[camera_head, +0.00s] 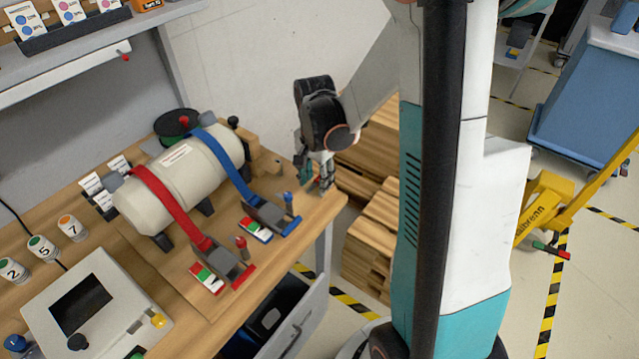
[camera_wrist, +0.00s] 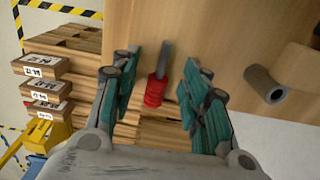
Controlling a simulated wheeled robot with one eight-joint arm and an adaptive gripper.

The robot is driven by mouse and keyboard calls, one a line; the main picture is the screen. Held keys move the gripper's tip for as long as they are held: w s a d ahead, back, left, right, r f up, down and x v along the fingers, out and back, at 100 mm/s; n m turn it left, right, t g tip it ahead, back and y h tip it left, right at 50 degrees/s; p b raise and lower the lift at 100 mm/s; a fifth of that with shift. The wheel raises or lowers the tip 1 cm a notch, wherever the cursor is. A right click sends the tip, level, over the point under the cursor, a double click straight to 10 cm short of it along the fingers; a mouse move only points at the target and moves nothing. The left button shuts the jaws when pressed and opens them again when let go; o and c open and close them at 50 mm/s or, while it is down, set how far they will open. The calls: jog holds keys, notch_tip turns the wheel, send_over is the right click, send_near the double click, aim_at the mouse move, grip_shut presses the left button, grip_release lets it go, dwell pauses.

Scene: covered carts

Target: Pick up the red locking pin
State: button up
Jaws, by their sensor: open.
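The red locking pin (camera_wrist: 156,90) shows in the wrist view, with a ribbed red grip and a grey shaft, against the wooden bench top near its edge. My gripper (camera_wrist: 161,84) is open, with teal fingers on both sides of the pin and a visible gap on each side. I cannot tell how deep the pin sits between the fingers. In the head view my gripper (camera_head: 319,178) points down over the bench's far right corner. My fingers mostly hide the pin there.
On the bench (camera_head: 180,292), a beige cylinder (camera_head: 168,190) is held by a red strap (camera_head: 170,203) and a blue strap (camera_head: 226,168). A blue upright handle (camera_head: 288,202) stands near my gripper. Wooden pallets (camera_head: 372,235) stand beyond the bench edge. A grey tube end (camera_wrist: 265,84) lies right in the wrist view.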

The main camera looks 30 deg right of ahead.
grip_shut()
jog(key=shift+r, duration=0.1)
